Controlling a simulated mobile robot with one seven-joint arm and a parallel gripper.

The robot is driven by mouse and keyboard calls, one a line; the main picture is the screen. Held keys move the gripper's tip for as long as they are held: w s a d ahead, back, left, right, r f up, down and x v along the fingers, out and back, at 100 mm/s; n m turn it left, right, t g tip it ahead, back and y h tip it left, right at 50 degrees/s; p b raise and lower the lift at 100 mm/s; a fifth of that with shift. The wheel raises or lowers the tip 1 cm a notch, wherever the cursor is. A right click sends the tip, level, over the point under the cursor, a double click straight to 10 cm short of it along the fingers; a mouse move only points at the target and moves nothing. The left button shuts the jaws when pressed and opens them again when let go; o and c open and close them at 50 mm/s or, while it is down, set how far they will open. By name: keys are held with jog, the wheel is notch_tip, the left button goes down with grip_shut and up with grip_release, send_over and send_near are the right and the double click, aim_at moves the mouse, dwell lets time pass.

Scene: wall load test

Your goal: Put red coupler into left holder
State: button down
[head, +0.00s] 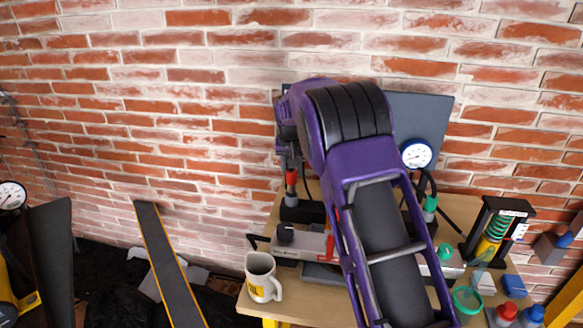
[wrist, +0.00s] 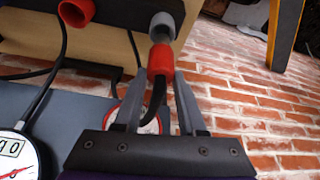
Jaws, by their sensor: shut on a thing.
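The red coupler (wrist: 160,62) is between the fingertips of my gripper (wrist: 161,78) in the wrist view, with a black hose trailing back from it. My gripper is shut on it. In the head view the red coupler (head: 291,177) is upright above a grey piece and a black block (head: 302,211) at the bench's left rear. My purple arm hides part of the bench there.
A green coupler (head: 430,203) stands at the right, below a round gauge (head: 417,154). A mug (head: 262,278), a red-and-grey box (head: 305,246), a spring stand (head: 494,232) and bottles (head: 505,312) crowd the bench. A brick wall (head: 200,120) is close behind.

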aim_at(292, 179)
jog(key=shift+f, duration=0.1)
dwell(0.3)
jog(key=shift+f+b, duration=0.3)
jog(key=shift+f, duration=0.1)
jog(key=shift+f, duration=0.3)
dwell(0.3)
jog(key=shift+f+b, duration=0.35)
jog(key=shift+f, duration=0.05)
jog(key=shift+f, duration=0.35)
jog(key=shift+f+b, duration=0.35)
jog(key=shift+b, duration=0.05)
jog(key=shift+f, duration=0.2)
dwell(0.8)
grip_release()
dwell(0.3)
